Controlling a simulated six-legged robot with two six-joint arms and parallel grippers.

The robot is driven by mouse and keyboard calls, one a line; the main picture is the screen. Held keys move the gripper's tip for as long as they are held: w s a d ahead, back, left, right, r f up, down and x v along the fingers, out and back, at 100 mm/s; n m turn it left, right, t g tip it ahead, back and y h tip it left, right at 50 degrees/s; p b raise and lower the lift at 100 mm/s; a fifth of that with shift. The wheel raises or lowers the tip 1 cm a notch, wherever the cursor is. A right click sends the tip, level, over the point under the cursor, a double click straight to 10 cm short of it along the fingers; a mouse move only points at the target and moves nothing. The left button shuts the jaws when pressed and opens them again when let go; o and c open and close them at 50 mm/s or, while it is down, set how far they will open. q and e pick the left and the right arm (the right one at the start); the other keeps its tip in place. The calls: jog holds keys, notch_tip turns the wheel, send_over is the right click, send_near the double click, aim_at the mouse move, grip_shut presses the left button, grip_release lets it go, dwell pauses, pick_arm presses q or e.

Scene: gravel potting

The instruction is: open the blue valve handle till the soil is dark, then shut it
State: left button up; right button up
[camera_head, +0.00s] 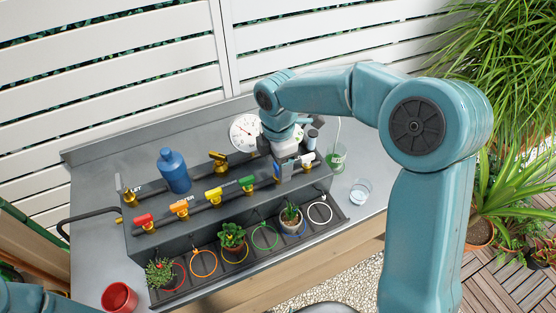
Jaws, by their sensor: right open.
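My right gripper (288,172) reaches down from above onto the right part of the valve row, between the green handle (248,183) and the white handle (307,159). It is open and stands at the blue valve's place. The blue handle is mostly hidden by the gripper; I cannot tell its angle or whether the fingers touch it. A light pot with a plant (291,220) stands in the tray in front, at the blue ring. Its soil is too small to judge wet or dry. My left gripper is out of view; only a bit of that arm shows at bottom left.
Red (144,220), orange (180,207) and yellow (214,194) handles line the pipe to the left. A blue bottle (174,171), a round gauge (243,132), a green cup (338,157), a clear glass (360,191) and a red cup (119,298) stand around on the bench.

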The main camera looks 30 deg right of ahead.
jog(key=shift+r, duration=0.1)
notch_tip(320, 180, up, 16)
jog(key=shift+p, duration=0.35)
dwell(6.0)
